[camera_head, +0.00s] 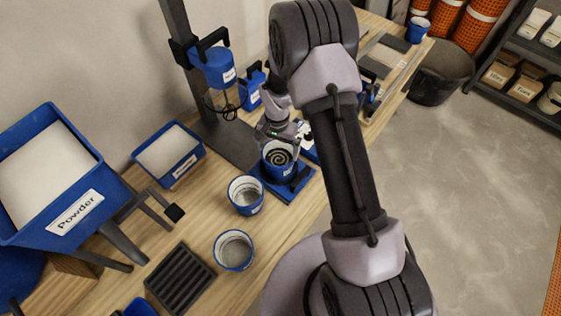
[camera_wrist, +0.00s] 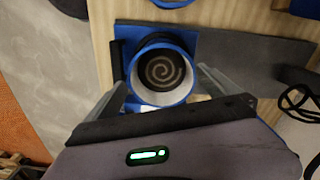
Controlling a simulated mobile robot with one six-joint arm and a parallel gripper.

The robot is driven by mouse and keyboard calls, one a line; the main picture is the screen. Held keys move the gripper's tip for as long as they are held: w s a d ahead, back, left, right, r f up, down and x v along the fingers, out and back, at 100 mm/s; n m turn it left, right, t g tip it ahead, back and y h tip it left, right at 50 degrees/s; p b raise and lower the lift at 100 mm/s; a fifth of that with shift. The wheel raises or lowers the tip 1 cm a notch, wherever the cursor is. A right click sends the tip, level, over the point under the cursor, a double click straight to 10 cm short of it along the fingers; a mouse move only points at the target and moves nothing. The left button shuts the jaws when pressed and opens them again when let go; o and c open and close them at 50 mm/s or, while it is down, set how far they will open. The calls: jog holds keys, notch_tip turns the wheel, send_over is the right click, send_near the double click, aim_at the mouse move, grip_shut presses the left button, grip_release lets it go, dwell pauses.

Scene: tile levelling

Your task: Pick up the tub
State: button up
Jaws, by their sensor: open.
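A blue tub (camera_head: 279,160) with a pale inner wall and a dark spiral-marked content stands upright on a blue plate (camera_head: 297,190). In the wrist view the tub (camera_wrist: 136,87) is seen from above, between the fingers of my gripper (camera_wrist: 162,78). The fingers are spread on its left and right sides; I cannot tell whether they touch it. In the head view my gripper (camera_head: 279,138) is over the tub, and its fingers are partly hidden by the wrist. Two more blue tubs with greyish content, a nearer one (camera_head: 233,267) and a middle one (camera_head: 246,209), stand on the bench.
A mixer (camera_head: 213,68) on a dark post stands behind the tub. A powder hopper (camera_head: 30,205), a blue bin (camera_head: 186,172) and a dark ribbed tray (camera_head: 180,280) are at left. Several bottles and tools stand behind my arm. Bare wood (camera_head: 275,222) lies in front of the plate.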

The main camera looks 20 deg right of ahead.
aim_at(279, 161)
notch_tip(279, 161, down, 5)
jog(key=shift+w+d+r+b, duration=0.1)
jog(key=shift+b, duration=0.45)
jog(key=f+b, duration=0.1)
jog(key=f, duration=0.2)
jog(key=f+b, duration=0.1)
jog(key=f, duration=0.1)
jog(key=shift+w+d+f+b, duration=0.15)
jog(key=shift+w+d+b, duration=0.05)
jog(key=shift+w+b, duration=0.2)
jog(key=c, duration=1.8)
